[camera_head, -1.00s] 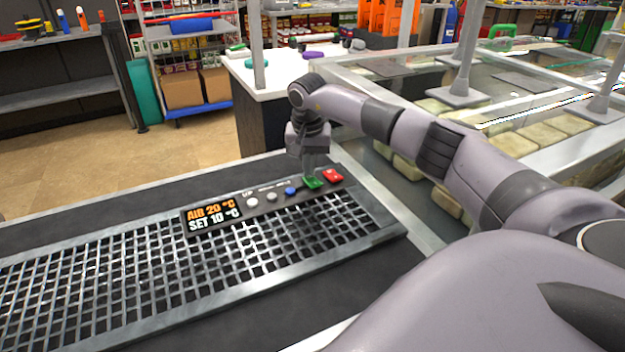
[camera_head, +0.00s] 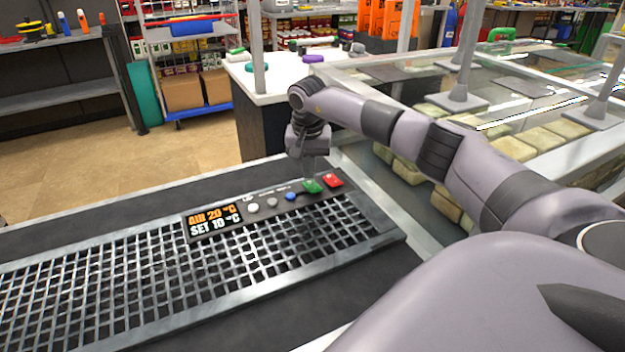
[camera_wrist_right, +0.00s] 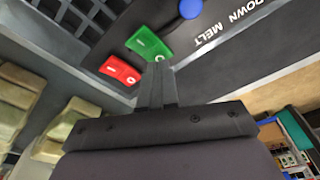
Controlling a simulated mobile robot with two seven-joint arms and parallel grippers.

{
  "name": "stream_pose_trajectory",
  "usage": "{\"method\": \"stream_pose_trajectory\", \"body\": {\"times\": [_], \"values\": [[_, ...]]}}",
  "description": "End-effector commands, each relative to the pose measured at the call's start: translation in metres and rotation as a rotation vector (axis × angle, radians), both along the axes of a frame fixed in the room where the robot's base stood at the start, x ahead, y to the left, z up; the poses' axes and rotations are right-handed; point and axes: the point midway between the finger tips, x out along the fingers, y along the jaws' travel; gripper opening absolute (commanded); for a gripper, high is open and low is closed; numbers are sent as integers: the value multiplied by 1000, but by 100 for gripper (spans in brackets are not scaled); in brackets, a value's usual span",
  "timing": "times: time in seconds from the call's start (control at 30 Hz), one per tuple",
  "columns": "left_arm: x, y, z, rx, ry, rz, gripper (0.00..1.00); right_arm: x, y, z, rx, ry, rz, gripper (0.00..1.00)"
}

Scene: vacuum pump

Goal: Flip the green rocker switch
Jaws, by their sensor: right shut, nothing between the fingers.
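The green rocker switch (camera_head: 313,186) sits on the dark control panel, between a blue button (camera_head: 290,196) and a red rocker switch (camera_head: 333,180). In the right wrist view the green switch (camera_wrist_right: 147,42) shows white markings, beside the red switch (camera_wrist_right: 120,70). My right gripper (camera_wrist_right: 157,68) is shut and empty, its fingertips at the edge of the green switch; I cannot tell whether they touch it. In the head view the right gripper (camera_head: 314,168) points down just behind the green switch. My left gripper is not in view.
A display (camera_head: 213,218) reading AIR 20 °C and SET 10 °C and pale buttons (camera_head: 253,208) lie left on the panel. A metal grid (camera_head: 200,262) lies in front. A glass-topped case (camera_head: 530,85) stands right, under my right arm.

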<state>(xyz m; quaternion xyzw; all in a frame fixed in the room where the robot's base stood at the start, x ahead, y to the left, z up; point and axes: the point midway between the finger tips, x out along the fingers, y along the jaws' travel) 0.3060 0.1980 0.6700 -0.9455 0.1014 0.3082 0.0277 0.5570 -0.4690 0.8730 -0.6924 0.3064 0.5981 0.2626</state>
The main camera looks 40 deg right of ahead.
Motion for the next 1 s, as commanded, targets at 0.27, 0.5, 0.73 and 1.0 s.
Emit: {"method": "stream_pose_trajectory", "body": {"times": [0.27,0.5,0.73,1.0], "values": [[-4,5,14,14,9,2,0,0,0,28,0,-3,-1,0],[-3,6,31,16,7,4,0,0,0,48,0,-3,-1,0],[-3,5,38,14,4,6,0,0,0,54,0,-3,-1,0],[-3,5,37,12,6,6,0,1,0,54,1,-4,-1,0]]}}
